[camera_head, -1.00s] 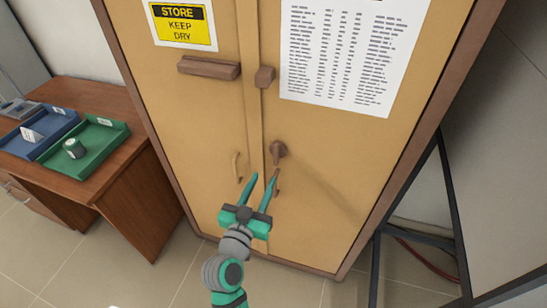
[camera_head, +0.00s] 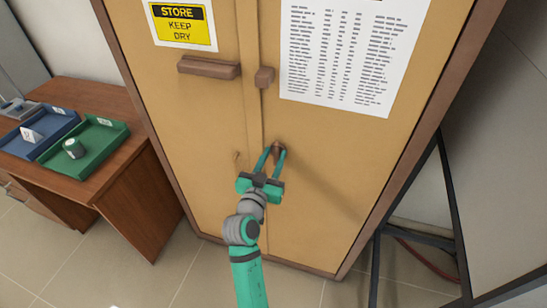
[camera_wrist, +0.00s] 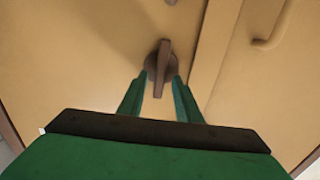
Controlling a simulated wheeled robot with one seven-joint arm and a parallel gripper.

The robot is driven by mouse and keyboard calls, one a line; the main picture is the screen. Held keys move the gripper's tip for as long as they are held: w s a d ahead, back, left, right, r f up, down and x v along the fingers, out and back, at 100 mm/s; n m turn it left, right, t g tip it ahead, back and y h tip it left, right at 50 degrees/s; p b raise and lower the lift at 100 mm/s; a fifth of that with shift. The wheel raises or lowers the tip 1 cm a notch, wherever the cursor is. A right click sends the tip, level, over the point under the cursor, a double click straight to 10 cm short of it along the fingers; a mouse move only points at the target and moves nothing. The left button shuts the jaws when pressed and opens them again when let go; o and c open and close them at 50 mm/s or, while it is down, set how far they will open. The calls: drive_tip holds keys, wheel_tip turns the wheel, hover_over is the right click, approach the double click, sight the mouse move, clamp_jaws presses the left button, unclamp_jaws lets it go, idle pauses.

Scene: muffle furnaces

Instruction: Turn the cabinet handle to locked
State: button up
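The tan double-door cabinet (camera_head: 330,215) is closed and fills the middle of the head view. Its brown turning handle (camera_head: 278,146) sits on the right door near the seam. In the wrist view the handle (camera_wrist: 164,62) is a flat bar on a round base, lying nearly along the picture's vertical with a slight tilt. My gripper (camera_head: 275,151) is at the handle. In the wrist view my gripper (camera_wrist: 160,79) is open, with the bar's near end between its two green fingers and gaps on both sides. In the head view the fingers partly cover the handle.
A curved pull handle (camera_wrist: 272,32) is on the neighbouring door. Brown blocks (camera_head: 208,68) stick out higher up. A wooden desk (camera_head: 130,190) with blue and green trays stands at left. A dark metal frame (camera_head: 455,220) stands at right. Open tiled floor lies in front.

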drive_tip(key=shift+c, duration=0.3)
clamp_jaws()
drive_tip(key=n, duration=0.3)
drive_tip(key=shift+a+n, duration=0.2)
drive_tip(key=shift+n, duration=0.1)
drive_tip(key=n, duration=0.4)
drive_tip(key=f+n, duration=0.1)
drive_tip(key=n, duration=0.4)
drive_tip(key=a+n, duration=0.1)
drive_tip(key=n, duration=0.4)
drive_tip(key=shift+w+f, duration=0.2)
drive_tip(key=shift+f, duration=0.05)
drive_tip(key=shift+n, duration=0.3)
